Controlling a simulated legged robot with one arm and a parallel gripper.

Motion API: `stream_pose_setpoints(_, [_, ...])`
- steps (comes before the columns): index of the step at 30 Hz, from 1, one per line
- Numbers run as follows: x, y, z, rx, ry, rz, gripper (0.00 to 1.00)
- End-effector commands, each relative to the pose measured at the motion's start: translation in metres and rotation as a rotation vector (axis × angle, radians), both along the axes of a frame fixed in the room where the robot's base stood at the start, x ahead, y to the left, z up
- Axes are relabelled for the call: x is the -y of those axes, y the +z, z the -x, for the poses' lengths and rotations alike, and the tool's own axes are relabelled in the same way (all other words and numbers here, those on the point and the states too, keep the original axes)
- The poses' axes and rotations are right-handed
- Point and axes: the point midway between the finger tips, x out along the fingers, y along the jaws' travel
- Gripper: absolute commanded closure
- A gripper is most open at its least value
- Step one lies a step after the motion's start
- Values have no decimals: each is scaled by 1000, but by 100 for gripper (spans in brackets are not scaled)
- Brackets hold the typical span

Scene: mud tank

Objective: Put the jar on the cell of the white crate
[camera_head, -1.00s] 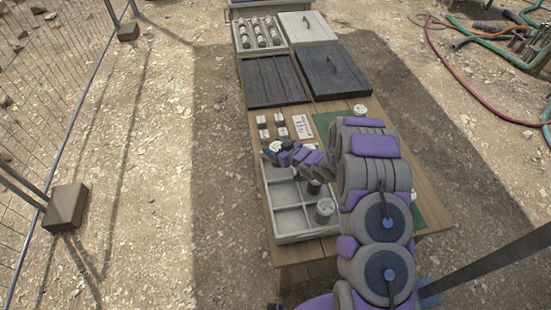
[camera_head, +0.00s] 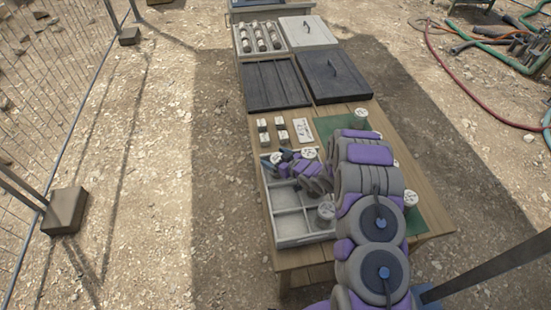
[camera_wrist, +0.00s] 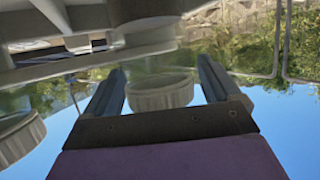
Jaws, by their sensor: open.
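The white crate (camera_head: 270,214) with several cells stands on the left side of the table. A pale-lidded jar (camera_head: 275,157) shows at its back left, beside my gripper (camera_head: 283,161). Another jar (camera_head: 309,153) shows at its back right, partly behind my arm. A third jar (camera_head: 326,211) stands at its right side. In the wrist view, which looks upside down, my gripper (camera_wrist: 160,74) is open, with a ridged jar lid (camera_wrist: 160,96) between its fingers. I cannot tell whether they touch it. Another jar (camera_wrist: 20,138) is at left.
A green mat (camera_head: 425,212) carries jars (camera_head: 360,116) (camera_head: 410,198) on the right. Small blocks (camera_head: 264,125) and a label card (camera_head: 302,129) lie behind the crate. My arm hides part of the mat.

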Motion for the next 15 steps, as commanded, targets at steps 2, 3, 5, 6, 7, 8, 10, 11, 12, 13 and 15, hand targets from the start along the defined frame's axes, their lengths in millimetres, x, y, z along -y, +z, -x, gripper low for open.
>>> stream_pose_setpoints(2, [0, 0, 0, 0, 0, 0, 10])
stream_pose_setpoints(3, [0, 0, 0, 0, 0, 0, 10])
stream_pose_setpoints(5, [0, 0, 0, 0, 0, 0, 10])
stream_pose_setpoints(6, [1, 1, 1, -1, 0, -1, 10])
stream_pose_setpoints(7, [2, 1, 2, -1, -1, 0, 10])
stream_pose_setpoints(8, [4, 2, 3, -1, -1, 0, 10])
stream_pose_setpoints(10, [10, 5, 8, -2, -1, 1, 10])
stream_pose_setpoints(11, [13, 7, 10, -2, -3, 1, 10])
stream_pose_setpoints(12, [18, 10, 14, -3, -4, 0, 10])
stream_pose_setpoints(13, [21, 11, 17, -2, -4, 1, 10])
stream_pose_setpoints(15, [29, 16, 25, -3, -3, 0, 10])
